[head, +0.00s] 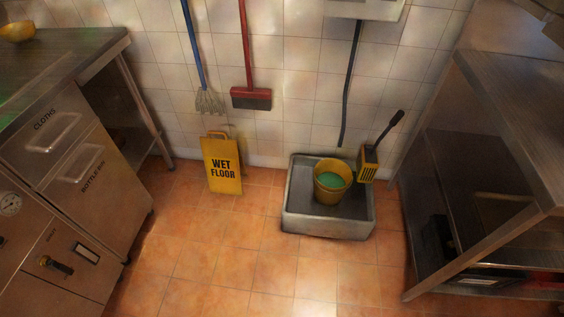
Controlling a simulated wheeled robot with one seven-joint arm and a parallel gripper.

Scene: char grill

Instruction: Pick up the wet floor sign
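The yellow wet floor sign (222,182) stands on the tiled floor near the back wall, left of the middle in the head view. It reads "WET FLOOR" in black and has a handle-like loop at its top. Its front face is fully visible and nothing covers it. My gripper is not in view.
A grey floor basin (327,226) holding a yellow bucket (328,192) sits to the right of the sign. A mop (209,101) and a red broom (251,98) hang above. Steel cabinets (75,170) stand left, a steel shelf unit (510,150) right. The orange floor (235,265) in front is clear.

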